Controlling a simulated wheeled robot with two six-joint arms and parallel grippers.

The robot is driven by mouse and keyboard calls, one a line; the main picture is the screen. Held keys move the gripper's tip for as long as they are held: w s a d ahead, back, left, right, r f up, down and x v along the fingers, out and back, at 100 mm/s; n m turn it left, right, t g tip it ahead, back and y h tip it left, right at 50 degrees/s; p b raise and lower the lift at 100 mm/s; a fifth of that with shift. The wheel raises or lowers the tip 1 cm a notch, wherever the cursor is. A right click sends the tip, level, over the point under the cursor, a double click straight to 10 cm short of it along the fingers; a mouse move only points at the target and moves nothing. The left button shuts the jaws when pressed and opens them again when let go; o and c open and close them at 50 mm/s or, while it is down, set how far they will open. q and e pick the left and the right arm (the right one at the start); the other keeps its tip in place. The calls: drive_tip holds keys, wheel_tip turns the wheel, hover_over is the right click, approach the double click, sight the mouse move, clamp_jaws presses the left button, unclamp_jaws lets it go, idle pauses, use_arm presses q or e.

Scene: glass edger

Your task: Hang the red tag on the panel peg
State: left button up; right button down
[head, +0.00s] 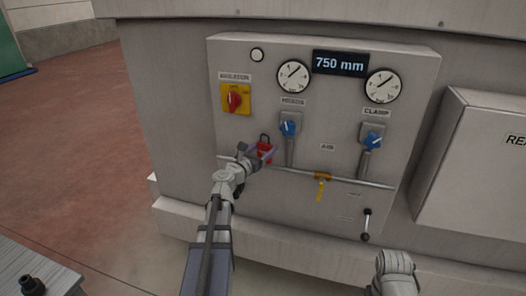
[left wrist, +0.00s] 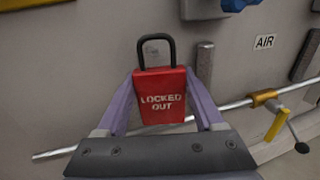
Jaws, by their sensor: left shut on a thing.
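The red tag (head: 265,151) is a red block with a dark shackle loop and white "LOCKED OUT" lettering, upright in the left wrist view (left wrist: 160,96). My left gripper (head: 258,156) is shut on it, with one purple finger on each side in the left wrist view (left wrist: 163,100). The tag is in front of the grey control panel (head: 325,110), below and right of the yellow and red isolator switch (head: 235,99). I cannot make out the panel peg. My right arm shows at the bottom right of the head view, its gripper out of sight.
Blue valve handles (head: 289,128) and (head: 372,140) stick out from the panel, under two gauges. A pipe (head: 345,180) with a yellow-handled valve (head: 321,185) crosses the panel low down. A grey box (head: 480,155) juts out at right.

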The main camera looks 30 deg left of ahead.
sight(263, 149)
use_arm(q)
drive_tip(key=shift+w+a, duration=0.3)
drive_tip(key=shift+w, duration=0.6)
drive_tip(key=shift+w+f+b, duration=0.1)
drive_tip(key=shift+f+b, duration=0.05)
drive_tip(key=shift+b, duration=0.15)
drive_tip(key=shift+w+a, duration=0.1)
drive_tip(key=shift+w, duration=0.3)
drive_tip(key=o, duration=1.1)
drive_tip(key=shift+o, duration=1)
drive_tip(key=shift+s, duration=0.1)
drive_tip(key=shift+o, duration=0.3)
drive_tip(key=s, duration=0.9)
drive_tip(key=shift+s, duration=0.1)
drive_tip(key=shift+d, duration=0.2)
